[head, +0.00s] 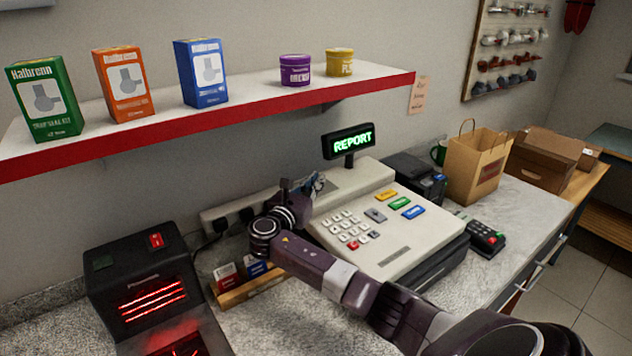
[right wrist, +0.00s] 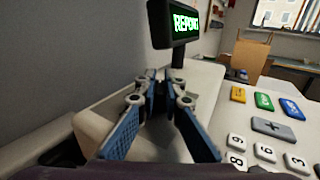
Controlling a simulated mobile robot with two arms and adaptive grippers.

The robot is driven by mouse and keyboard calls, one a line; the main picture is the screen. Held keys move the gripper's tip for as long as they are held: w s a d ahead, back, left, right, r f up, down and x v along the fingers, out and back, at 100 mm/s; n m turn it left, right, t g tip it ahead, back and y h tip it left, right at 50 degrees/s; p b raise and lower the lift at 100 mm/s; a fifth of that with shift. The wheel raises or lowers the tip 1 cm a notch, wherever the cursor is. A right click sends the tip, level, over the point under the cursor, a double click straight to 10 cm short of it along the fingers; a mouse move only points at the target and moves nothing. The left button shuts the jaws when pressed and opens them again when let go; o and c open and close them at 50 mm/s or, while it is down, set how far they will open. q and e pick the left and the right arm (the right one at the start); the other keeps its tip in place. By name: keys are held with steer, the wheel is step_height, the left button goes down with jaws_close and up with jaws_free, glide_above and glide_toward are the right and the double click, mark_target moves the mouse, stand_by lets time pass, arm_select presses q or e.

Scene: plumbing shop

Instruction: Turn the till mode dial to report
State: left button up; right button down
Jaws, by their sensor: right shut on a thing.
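The till (head: 385,255) is a cream cash register on the counter, with a keypad and coloured keys. Its pole display (head: 350,142) glows green and reads REPORT; the display also shows in the right wrist view (right wrist: 182,24). My right gripper (head: 316,184) is at the till's upper left part, behind the keypad. In the right wrist view my right gripper (right wrist: 160,78) has its fingers closed in on the mode dial, which they mostly hide. The dial's pointer and markings cannot be made out. My left gripper is not in view.
A black scanner (head: 145,280) with red lights stands left of the till, and a small card holder (head: 250,289) lies between them. A card terminal (head: 483,238), a paper bag (head: 477,170) and a cardboard box (head: 545,160) are to the right. A red-edged shelf (head: 250,107) hangs above.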

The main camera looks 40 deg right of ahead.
steer(key=c, duration=2)
jaws_free()
steer(key=shift+c, duration=0.2)
steer(key=v, duration=1.2)
steer(key=shift+r, duration=0.15)
